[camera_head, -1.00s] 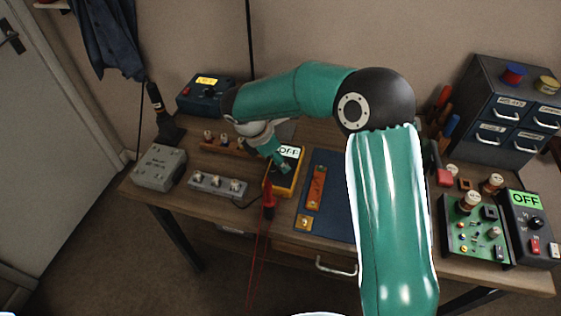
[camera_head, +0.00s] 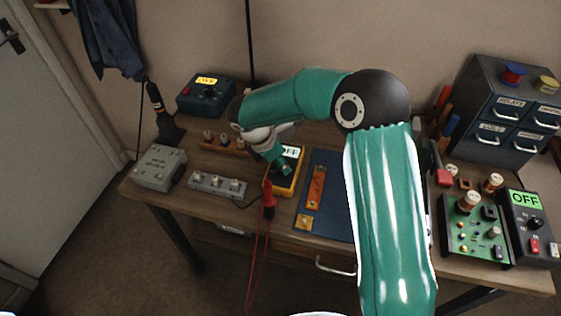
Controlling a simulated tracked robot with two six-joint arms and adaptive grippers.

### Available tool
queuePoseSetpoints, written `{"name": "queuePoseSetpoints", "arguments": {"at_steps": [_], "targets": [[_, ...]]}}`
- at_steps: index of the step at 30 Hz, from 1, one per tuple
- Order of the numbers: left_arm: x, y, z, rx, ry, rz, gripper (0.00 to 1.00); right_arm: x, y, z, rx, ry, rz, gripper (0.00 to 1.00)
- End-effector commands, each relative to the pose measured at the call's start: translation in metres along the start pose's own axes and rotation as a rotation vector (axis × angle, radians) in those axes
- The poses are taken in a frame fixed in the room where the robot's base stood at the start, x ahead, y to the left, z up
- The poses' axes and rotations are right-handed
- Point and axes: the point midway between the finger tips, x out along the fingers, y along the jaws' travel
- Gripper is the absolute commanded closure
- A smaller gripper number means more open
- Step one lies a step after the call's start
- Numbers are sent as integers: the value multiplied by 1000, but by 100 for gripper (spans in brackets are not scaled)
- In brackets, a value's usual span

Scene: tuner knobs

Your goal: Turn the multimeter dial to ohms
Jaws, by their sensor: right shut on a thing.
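The multimeter (camera_head: 291,183) is a yellow-edged, dark-faced device on the workbench, left of the blue mat. Its screen (camera_head: 290,152) shows OFF and is partly covered by my gripper. My right gripper (camera_head: 281,168) reaches down over the multimeter's face and is shut on its dial, which the fingers and wrist hide. The dial's pointer position cannot be seen. A red probe (camera_head: 268,199) with red leads stands at the multimeter's near left side. My left gripper is not in view.
A blue mat (camera_head: 330,215) with an orange strip (camera_head: 315,187) lies right of the multimeter. A grey box (camera_head: 160,167), a row of knobs (camera_head: 217,185) and a blue power supply (camera_head: 206,95) stand left. A green circuit board (camera_head: 475,233) and drawer cabinet (camera_head: 505,110) stand right.

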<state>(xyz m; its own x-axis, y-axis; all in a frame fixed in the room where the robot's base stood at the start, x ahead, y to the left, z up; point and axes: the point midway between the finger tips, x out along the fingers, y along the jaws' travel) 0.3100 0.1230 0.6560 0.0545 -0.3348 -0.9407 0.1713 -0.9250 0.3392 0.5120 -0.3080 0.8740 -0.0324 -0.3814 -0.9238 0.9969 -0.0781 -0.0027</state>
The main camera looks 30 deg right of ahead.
Motion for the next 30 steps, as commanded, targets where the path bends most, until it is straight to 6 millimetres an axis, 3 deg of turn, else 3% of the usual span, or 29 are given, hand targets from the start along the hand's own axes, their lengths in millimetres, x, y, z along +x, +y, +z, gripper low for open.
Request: {"name": "queuePoseSetpoints", "arguments": {"at_steps": [14,30], "targets": [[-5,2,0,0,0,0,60,-2,3,1,132,0,-49,100],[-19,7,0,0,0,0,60,-2,5,2,580,2,-233,100]]}}
